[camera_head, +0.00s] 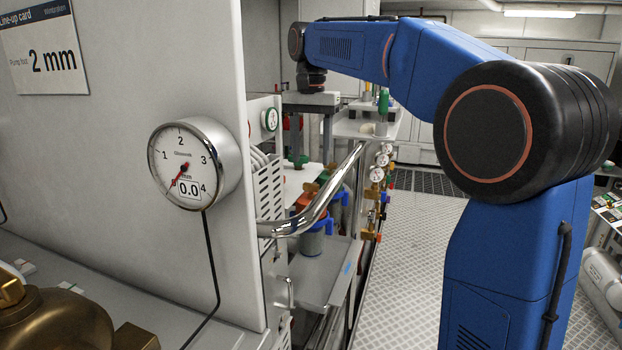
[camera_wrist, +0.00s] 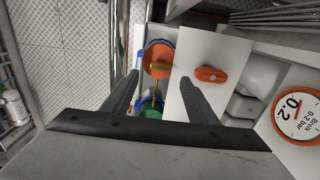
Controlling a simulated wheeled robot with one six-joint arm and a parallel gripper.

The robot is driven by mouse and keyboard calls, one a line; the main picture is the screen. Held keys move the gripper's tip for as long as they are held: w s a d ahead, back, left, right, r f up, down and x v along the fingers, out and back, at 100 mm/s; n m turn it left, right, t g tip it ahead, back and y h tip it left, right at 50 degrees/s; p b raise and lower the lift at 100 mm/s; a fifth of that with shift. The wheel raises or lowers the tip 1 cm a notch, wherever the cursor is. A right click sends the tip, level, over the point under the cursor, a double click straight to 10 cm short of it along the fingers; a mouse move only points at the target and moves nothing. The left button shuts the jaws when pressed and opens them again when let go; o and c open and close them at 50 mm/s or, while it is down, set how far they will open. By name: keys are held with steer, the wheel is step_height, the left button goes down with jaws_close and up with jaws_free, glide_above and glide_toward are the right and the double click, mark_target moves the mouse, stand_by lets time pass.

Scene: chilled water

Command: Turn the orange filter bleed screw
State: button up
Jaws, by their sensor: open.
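In the wrist view an orange round filter top (camera_wrist: 155,52) with a blue rim lies ahead of my fingertips. A brass piece (camera_wrist: 159,69) lies across it, apparently the bleed screw. My gripper (camera_wrist: 160,78) is open, with its two dark fingers on either side of the brass piece in the picture. I see no contact, and the gap in depth is unclear. In the head view an orange top (camera_head: 309,203) shows behind the bent metal rail, partly hidden. My gripper is not clearly seen there.
An orange handle (camera_wrist: 211,74) sits on a white panel right of my fingers. A green top (camera_wrist: 150,112) lies beside the orange one. A gauge (camera_wrist: 299,116) reads 0.2. In the head view a metal rail (camera_head: 325,200) and a gauge (camera_head: 185,165) stand nearby.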

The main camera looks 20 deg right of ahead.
mark_target(311, 184)
step_height(311, 184, down, 7)
steer(key=shift+f, duration=0.15)
stand_by(0.4)
steer(key=c, duration=1.1)
